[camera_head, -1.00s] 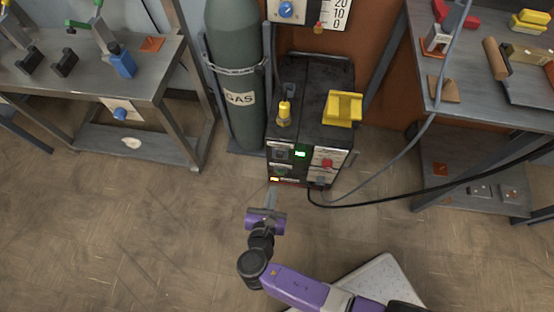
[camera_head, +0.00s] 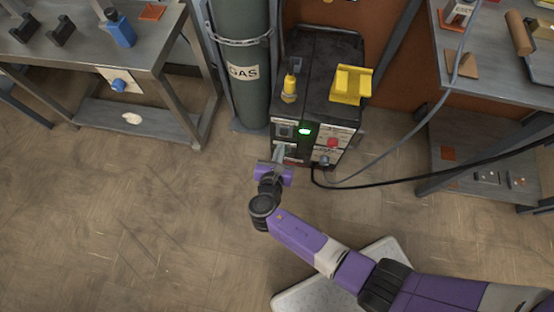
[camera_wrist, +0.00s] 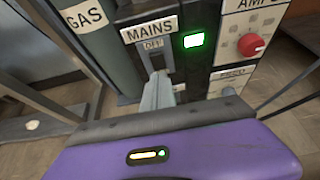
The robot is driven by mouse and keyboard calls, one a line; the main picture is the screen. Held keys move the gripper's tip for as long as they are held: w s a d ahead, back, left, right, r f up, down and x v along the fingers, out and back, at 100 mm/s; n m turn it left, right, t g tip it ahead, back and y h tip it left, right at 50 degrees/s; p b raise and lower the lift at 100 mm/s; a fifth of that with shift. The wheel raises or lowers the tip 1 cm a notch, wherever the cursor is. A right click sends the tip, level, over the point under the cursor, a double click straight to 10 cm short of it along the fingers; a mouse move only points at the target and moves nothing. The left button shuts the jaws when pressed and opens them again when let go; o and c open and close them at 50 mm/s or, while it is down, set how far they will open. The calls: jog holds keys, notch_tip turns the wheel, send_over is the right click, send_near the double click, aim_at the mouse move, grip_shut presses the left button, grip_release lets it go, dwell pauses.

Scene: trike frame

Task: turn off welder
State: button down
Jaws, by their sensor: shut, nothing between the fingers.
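The welder (camera_head: 318,80) is a black box standing on the floor beside the gas cylinder. Its front panel has a MAINS switch (camera_wrist: 155,58) with an OFF label above it, a lit green light (camera_wrist: 193,40) and a red knob (camera_wrist: 250,45). In the head view the green light (camera_head: 304,131) also shows lit. My gripper (camera_wrist: 158,85) is shut and empty, its fingertips just below or at the MAINS switch. The fingers hide the lower part of the switch, and I cannot tell whether they touch it. The gripper also shows in the head view (camera_head: 279,153) at the panel's lower left.
A green gas cylinder (camera_head: 243,65) stands left of the welder. Cables (camera_head: 400,180) run from the welder to the right. Workbenches stand at left (camera_head: 150,55) and right (camera_head: 490,85). The floor in front is clear.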

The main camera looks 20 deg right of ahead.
aim_at(284, 131)
jog(key=w+d, duration=0.2)
jog(key=w, duration=0.1)
jog(key=shift+w+d+r, duration=0.15)
jog(key=shift+w+d, duration=0.05)
jog(key=shift+w+d+r, duration=0.15)
jog(key=shift+w+r, duration=0.05)
jog(key=shift+r, duration=0.05)
jog(key=shift+w+d+f, duration=0.1)
dwell(0.3)
jog(key=shift+r+p, duration=0.85)
jog(key=shift+p, duration=0.25)
